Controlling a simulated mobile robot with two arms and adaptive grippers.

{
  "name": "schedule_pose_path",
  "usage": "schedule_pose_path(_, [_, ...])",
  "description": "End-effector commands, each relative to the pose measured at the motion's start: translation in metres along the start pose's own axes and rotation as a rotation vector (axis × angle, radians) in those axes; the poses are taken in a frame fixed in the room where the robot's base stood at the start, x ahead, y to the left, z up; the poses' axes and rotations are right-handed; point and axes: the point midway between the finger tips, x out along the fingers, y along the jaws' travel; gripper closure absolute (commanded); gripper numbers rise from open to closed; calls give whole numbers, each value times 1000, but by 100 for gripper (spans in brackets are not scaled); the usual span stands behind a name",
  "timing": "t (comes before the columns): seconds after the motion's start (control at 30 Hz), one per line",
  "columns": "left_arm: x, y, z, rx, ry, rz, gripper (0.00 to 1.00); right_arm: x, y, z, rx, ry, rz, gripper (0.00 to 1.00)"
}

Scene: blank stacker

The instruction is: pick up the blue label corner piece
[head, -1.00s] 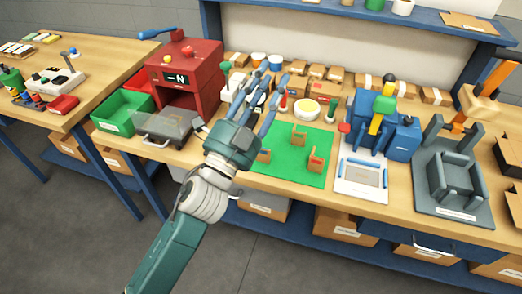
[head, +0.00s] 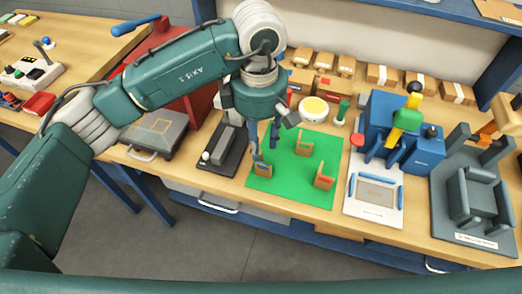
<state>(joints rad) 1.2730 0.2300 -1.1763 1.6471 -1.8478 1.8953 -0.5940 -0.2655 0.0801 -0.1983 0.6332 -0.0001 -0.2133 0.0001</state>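Three small wooden corner pieces stand on a green mat (head: 285,195) in the head view. One corner piece (head: 262,170) is at the mat's left, directly under my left gripper. Another (head: 303,143) is at the back middle, and a third (head: 325,178) at the right shows a reddish mark. I cannot make out a blue label on any of them. My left gripper (head: 266,147) points down over the mat's left part, its fingers spread apart, with tips close to the left piece. Whether they touch it cannot be told. My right gripper is not in view.
A dark block fixture (head: 222,148) stands left of the mat. A white-framed plate (head: 374,205) and blue machine (head: 420,150) are to the right, with a grey fixture (head: 470,225) beyond.

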Motion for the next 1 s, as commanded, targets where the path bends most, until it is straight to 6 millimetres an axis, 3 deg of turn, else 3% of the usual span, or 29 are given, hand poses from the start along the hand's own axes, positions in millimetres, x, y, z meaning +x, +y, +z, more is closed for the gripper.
schedule_pose_path(0.2, [32, -1, -3, -2, 12, -6, 67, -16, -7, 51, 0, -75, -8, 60])
schedule_pose_path(0.33, [47, -1, -3, 0, 10, -4, 67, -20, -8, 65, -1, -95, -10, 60])
schedule_pose_path(0.47, [55, -1, -3, -1, 10, -4, 67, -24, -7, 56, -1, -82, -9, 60])
schedule_pose_path(0.7, [89, 0, -2, -2, 8, -7, 67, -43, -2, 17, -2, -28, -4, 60])
schedule_pose_path(1.0, [104, 2, -2, -1, 8, 0, 67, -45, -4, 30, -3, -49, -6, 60])
